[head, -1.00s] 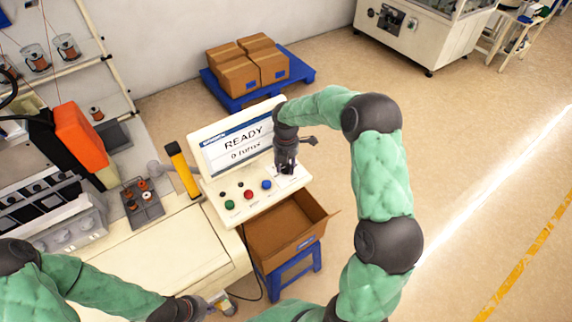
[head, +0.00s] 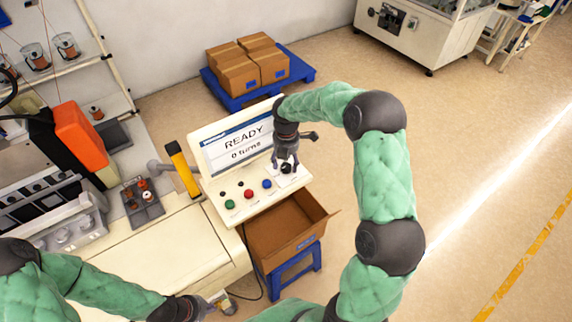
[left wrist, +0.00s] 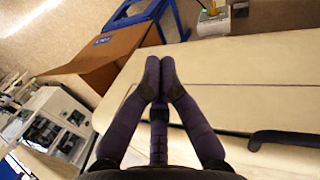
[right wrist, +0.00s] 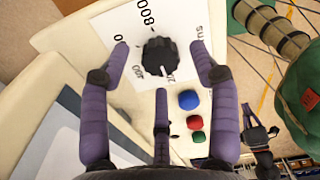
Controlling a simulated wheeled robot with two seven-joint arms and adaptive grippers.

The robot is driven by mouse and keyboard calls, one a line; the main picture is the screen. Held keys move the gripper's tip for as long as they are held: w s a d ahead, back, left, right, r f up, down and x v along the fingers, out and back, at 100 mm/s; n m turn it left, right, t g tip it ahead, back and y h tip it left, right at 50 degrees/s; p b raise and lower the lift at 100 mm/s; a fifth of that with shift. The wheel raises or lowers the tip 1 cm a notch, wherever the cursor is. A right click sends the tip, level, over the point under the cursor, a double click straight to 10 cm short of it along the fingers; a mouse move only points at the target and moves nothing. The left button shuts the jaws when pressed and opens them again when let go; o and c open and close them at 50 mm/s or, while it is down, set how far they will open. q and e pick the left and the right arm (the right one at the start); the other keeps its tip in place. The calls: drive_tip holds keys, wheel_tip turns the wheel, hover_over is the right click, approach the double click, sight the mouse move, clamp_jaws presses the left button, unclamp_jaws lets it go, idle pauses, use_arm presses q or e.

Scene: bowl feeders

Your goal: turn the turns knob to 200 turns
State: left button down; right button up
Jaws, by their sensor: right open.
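The black turns knob (right wrist: 160,57) sits on a white dial plate at the panel's right end; it also shows in the head view (head: 286,168). My right gripper (right wrist: 162,58) is open, its fingers apart on either side of the knob with visible gaps. In the head view the right gripper (head: 286,160) is just above the knob. Dial numbers are partly hidden by the knob and a finger. The screen (head: 240,142) reads READY and what looks like 0 turns. My left gripper (left wrist: 160,62) has its fingertips together, empty, over the cream surface.
Green (head: 230,204), red (head: 248,194) and blue (head: 267,184) buttons lie left of the knob. An open cardboard box (head: 285,232) stands below the panel on a blue stand (head: 293,277). A yellow-and-black post (head: 183,168) rises left of the screen.

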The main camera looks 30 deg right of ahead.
sight(286, 166)
wheel_tip(286, 166, up, 10)
idle(0.4)
